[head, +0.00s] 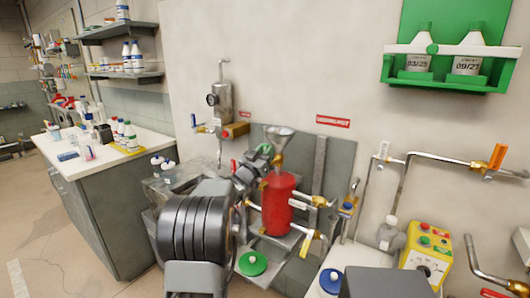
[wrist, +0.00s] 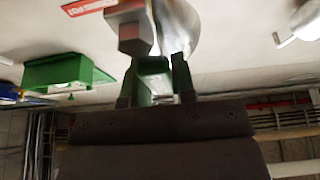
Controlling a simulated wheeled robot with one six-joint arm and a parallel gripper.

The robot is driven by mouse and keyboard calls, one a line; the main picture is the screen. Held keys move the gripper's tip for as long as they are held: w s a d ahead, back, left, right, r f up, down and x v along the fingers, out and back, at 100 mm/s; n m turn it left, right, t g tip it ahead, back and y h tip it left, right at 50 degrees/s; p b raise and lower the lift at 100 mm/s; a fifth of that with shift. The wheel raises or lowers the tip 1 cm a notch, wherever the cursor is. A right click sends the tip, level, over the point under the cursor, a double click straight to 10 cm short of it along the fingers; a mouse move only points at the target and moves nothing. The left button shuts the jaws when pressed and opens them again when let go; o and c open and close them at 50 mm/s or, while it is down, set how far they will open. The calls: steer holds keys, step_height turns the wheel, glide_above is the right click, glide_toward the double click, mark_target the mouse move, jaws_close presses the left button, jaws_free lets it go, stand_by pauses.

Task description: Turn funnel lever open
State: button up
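The steel funnel (head: 279,133) sits above the red pot (head: 277,203), with a brass fitting (head: 277,163) below it. A green lever (head: 265,149) shows just left of this fitting, at the end of my gripper (head: 257,160). In the wrist view the green lever (wrist: 153,78) lies between the two dark fingers of my gripper (wrist: 154,82) and fills the gap, so the gripper looks shut on it. A grey block with a reddish-brown face (wrist: 135,40) and the funnel's rounded metal (wrist: 180,25) are just beyond the fingertips. My arm hides part of the lever and pot's left side.
Brass valves with white levers (head: 314,201) stick out right of the pot. A steel canister (head: 222,101) with a gauge hangs at the upper left. A yellow button box (head: 427,250) stands at the lower right. A green bottle rack (head: 447,68) is on the wall.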

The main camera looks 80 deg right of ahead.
steer(key=o, duration=0.5)
steer(key=shift+c, duration=0.2)
steer(key=b+v, duration=0.2)
steer(key=v, duration=1.1)
steer(key=shift+a+f, duration=0.2)
steer(key=shift+a, duration=0.2)
